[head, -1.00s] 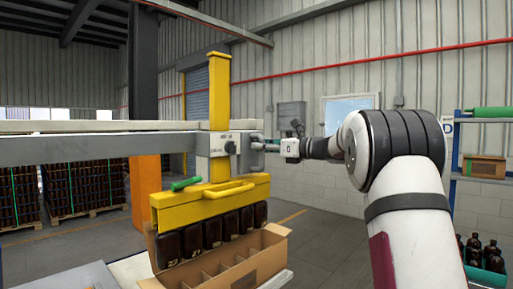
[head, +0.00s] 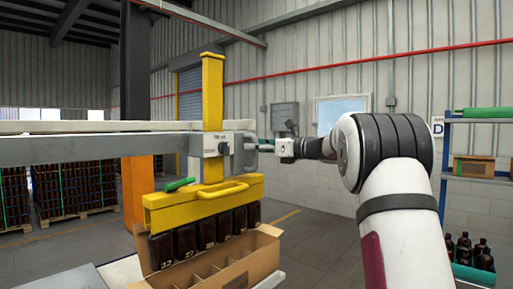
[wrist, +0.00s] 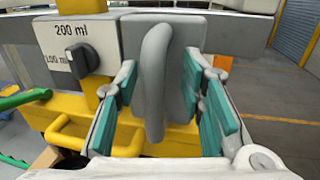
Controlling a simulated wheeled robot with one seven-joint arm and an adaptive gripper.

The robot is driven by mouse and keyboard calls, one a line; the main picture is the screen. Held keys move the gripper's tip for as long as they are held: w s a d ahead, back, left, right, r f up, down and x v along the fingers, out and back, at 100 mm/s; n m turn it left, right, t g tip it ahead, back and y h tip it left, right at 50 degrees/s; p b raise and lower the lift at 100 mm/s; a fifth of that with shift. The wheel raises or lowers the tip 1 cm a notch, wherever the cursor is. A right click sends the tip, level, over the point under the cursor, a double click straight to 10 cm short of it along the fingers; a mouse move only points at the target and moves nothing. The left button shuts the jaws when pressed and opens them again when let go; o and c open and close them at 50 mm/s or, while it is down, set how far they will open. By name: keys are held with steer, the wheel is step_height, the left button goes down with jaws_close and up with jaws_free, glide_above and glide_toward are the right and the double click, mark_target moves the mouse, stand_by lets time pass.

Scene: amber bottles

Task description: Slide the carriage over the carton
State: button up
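The carriage is a yellow post (head: 212,90) with a grey block (head: 213,144) on a grey rail. The block also shows in the wrist view with a dial and "200 ml" label (wrist: 75,40). Below it a yellow head (head: 200,205) holds a row of amber bottles (head: 205,235). The open, divided carton (head: 250,262) sits below and in front; the bottles overlap its far side in the picture. My gripper (head: 262,147) is at the block's right side. In the wrist view its teal-padded fingers (wrist: 160,90) stand either side of the grey loop handle (wrist: 155,85), with narrow gaps showing.
The grey rail (head: 90,150) runs left from the block. A green grip (head: 180,184) sticks out at the head's left. Bottle pallets (head: 75,188) stand behind at left. A shelf (head: 490,122) with a carton and a crate of bottles (head: 470,255) is at right.

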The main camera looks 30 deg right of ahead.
steer(key=v, duration=1.2)
steer(key=s+a+f+n+g+h, duration=0.1)
steer(key=s+a+f+n+g, duration=0.25)
steer(key=a, duration=0.55)
steer(key=s+a+f+n+g, duration=0.25)
steer(key=s+a+n, duration=0.2)
steer(key=a, duration=0.45)
steer(key=s+a+f+n+g+h, duration=0.1)
steer(key=s+a+f+n+g, duration=0.15)
steer(key=s+a+n, duration=0.4)
steer(key=s+a+f+n+g+h, duration=0.1)
steer(key=s+a+f+n+h, duration=0.1)
steer(key=s+f+n, duration=0.4)
steer(key=s+a+f+n+h, duration=0.3)
steer(key=s+f+n, duration=0.4)
steer(key=s, duration=0.5)
steer(key=n+h, duration=0.1)
steer(key=n, duration=0.1)
steer(key=shift+s+f+n+g+h, duration=0.15)
steer(key=shift+s+n+g+h, duration=0.1)
steer(key=shift+n+g+h, duration=0.15)
